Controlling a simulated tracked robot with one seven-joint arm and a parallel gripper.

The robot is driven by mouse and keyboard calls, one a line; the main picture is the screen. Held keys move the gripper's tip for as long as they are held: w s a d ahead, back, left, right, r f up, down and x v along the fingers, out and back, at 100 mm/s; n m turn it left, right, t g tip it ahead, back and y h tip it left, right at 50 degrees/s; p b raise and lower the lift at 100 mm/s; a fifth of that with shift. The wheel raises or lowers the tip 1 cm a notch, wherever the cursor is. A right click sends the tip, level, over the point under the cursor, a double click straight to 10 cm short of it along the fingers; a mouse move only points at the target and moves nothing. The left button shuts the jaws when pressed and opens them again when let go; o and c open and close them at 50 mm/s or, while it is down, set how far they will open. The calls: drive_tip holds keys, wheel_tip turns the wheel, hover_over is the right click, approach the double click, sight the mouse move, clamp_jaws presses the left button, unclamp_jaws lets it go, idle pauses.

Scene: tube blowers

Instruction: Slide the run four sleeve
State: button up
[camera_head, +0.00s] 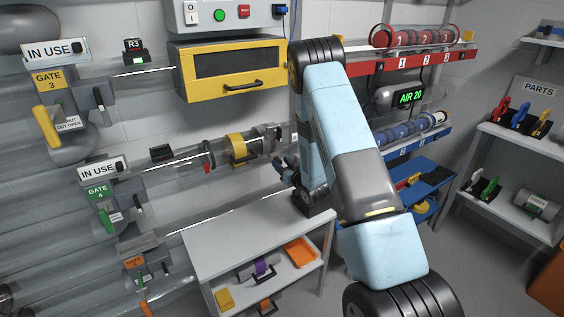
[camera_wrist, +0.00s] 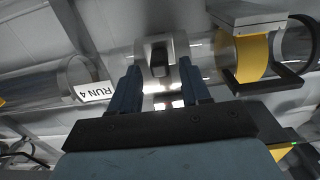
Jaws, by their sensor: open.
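The run four tube (camera_head: 190,162) crosses the wall in the head view, with a red ring and a yellow band (camera_head: 238,148) on clear pipe. In the wrist view a RUN 4 label (camera_wrist: 93,92) appears upside down beside a clear pipe end. The yellow band (camera_wrist: 245,58) with a black handle is at the right there. I cannot tell for certain which part is the sleeve. My gripper (camera_wrist: 158,82) is open, its two blue fingers on either side of a grey fitting (camera_wrist: 160,52) with a black top. Contact cannot be told. My gripper (camera_head: 284,166) is partly hidden in the head view.
A yellow-framed box (camera_head: 231,69) hangs above the run. A white bench (camera_head: 250,232) with an orange tray (camera_head: 300,252) stands below. Gate 4 (camera_head: 102,192) is to the left. Red and blue racks are behind my arm.

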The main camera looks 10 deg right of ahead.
drive_tip(key=shift+x, duration=1.25)
clamp_jaws()
drive_tip(key=shift+d, duration=0.1)
